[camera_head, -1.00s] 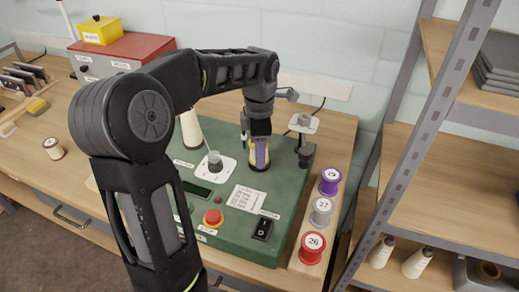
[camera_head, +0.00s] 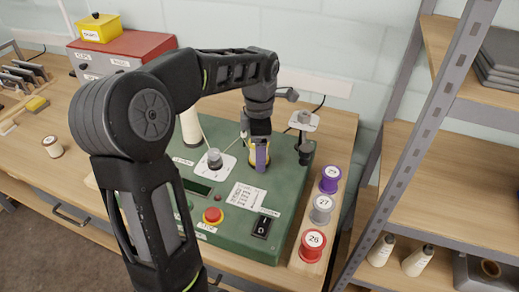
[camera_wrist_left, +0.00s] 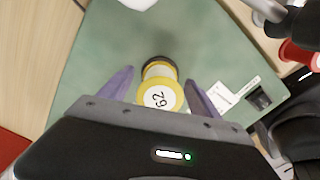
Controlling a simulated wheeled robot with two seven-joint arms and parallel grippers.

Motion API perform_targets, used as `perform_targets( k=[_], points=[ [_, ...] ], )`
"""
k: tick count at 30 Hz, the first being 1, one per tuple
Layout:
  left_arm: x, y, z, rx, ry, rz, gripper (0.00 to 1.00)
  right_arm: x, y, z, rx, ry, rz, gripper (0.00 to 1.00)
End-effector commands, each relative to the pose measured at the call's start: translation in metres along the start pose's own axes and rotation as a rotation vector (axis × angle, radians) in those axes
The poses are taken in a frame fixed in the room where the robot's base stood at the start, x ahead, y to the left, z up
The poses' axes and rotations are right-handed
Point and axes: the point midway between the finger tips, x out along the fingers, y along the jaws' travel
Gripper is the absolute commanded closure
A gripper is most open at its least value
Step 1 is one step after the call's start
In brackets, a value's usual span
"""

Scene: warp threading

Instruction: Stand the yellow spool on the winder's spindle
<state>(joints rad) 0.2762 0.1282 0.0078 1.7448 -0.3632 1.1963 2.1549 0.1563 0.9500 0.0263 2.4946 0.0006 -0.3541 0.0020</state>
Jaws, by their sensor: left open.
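The yellow spool (camera_wrist_left: 165,77), with a white numbered label on its end, is on the green winder (camera_head: 232,228). In the left wrist view it sits between the two purple fingers of my left gripper (camera_wrist_left: 160,92), with a gap on each side. A dark round piece (camera_wrist_left: 157,61) shows at its far end. In the head view my left gripper (camera_head: 260,157) is over the winder and largely hides the spool and the spindle. I cannot tell how fully the spool is seated. My right gripper is not in view.
A purple spool (camera_head: 329,178), a grey spool (camera_head: 320,208) and a red spool (camera_head: 312,244) stand in a wooden rack at the winder's right. A round post on a white plate (camera_head: 228,166) is left of my gripper. A metal shelf (camera_head: 440,190) stands at right.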

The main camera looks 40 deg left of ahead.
Motion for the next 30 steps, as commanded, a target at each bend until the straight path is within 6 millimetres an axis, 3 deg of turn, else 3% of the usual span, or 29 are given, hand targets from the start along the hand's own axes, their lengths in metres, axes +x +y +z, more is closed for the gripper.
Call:
perform_targets(
  k=[8, 21, 30],
  points=[
    [-0.006, 0.001, 0.0, 0.0, -0.001, 0.002, 0.28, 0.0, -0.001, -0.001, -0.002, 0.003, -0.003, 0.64],
    [-0.072, 0.0, 0.0, 0.0, -0.001, 0.002, 0.28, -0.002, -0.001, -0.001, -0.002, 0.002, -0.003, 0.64],
    [-0.078, 0.0, 0.0, 0.0, 0.0, 0.0, 0.28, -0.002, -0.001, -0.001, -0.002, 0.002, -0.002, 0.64]
  ],
)
